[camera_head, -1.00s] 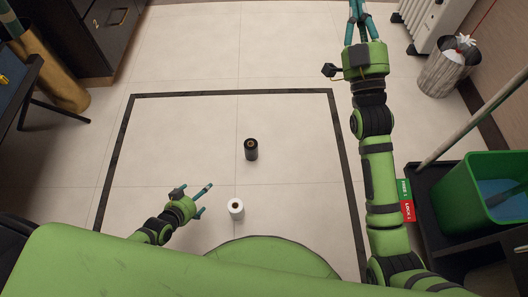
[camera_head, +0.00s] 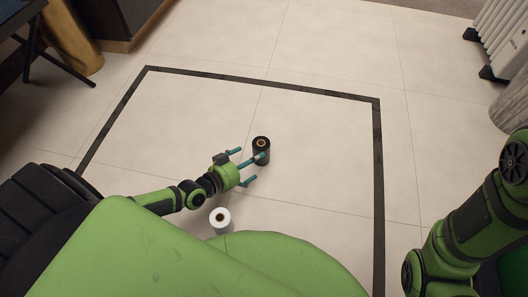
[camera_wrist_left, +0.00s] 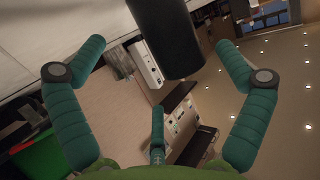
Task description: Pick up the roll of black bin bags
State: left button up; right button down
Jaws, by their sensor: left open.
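The roll of black bin bags (camera_head: 261,145) stands upright on the pale tiled floor, its brown core facing up. My left gripper (camera_head: 250,166) is open beside the roll, low over the floor, with its teal fingers spread toward it. One finger overlaps the roll's lower part in the head view. In the left wrist view the black roll (camera_wrist_left: 168,38) shows at the top, between the two spread outer fingers, with a third finger below it. I cannot tell whether any finger touches it. My right arm is at the right edge, but its gripper is out of view.
A dark strip (camera_head: 265,82) outlines a floor area around both rolls. A white radiator (camera_head: 503,35) stands at the top right. The floor beyond the black roll is clear.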

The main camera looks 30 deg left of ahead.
aim_at(260, 165)
pick_arm(q)
jog(key=b+x, duration=0.3)
jog(key=x, duration=0.1)
jog(key=shift+w+f, duration=0.15)
jog(key=shift+w, duration=0.5)
jog(key=shift+c, duration=0.4)
jog(key=c, duration=1.2)
